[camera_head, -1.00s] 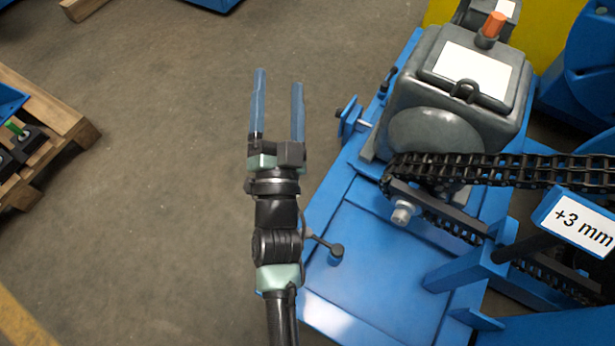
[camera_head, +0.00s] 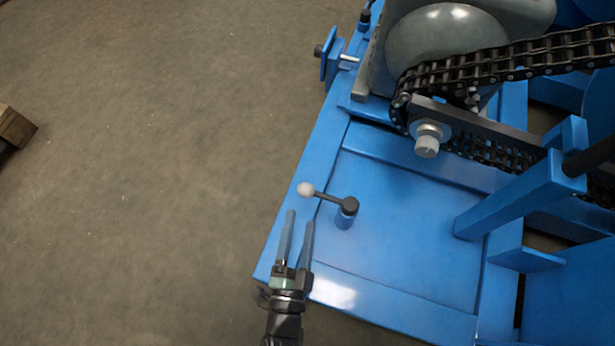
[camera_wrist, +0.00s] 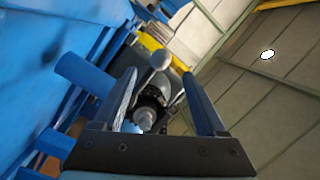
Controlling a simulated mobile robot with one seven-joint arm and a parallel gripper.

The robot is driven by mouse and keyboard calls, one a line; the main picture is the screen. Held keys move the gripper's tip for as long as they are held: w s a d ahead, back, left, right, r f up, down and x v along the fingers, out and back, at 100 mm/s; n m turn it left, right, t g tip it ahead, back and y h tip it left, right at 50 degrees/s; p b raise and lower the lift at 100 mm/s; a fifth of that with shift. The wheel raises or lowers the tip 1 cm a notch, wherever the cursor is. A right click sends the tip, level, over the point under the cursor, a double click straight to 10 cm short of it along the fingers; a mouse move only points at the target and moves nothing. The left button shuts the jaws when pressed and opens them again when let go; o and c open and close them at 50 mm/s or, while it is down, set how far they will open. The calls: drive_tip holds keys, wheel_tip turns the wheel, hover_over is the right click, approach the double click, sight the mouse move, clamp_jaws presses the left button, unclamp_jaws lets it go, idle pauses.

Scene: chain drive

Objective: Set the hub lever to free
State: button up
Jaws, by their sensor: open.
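The hub lever (camera_head: 328,197) is a short black arm on a blue post (camera_head: 346,218) that rises from the blue machine bed. Its pale round knob (camera_head: 305,189) points left, over the bed's left edge. My gripper (camera_head: 300,217) is open and empty, its two blue-grey fingers pointing up the picture toward the knob, just below it. In the wrist view the knob (camera_wrist: 160,59) shows between and a little beyond the fingertips of my gripper (camera_wrist: 159,75). I cannot tell the exact depth gap. No lever markings are readable.
A black chain (camera_head: 510,64) runs around the end of a bar with a grey bolt (camera_head: 427,147) above the lever. A blue bracket (camera_head: 510,195) stands to the right. A blue-plated adjuster screw (camera_head: 332,58) sits at the upper left edge.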

sight(328, 198)
drive_tip(key=w+d+b, duration=0.1)
drive_tip(key=w+b, duration=0.3)
drive_tip(key=w, duration=0.7)
drive_tip(key=shift+w+d, duration=0.2)
drive_tip(key=shift+w, duration=0.1)
clamp_jaws()
idle(0.9)
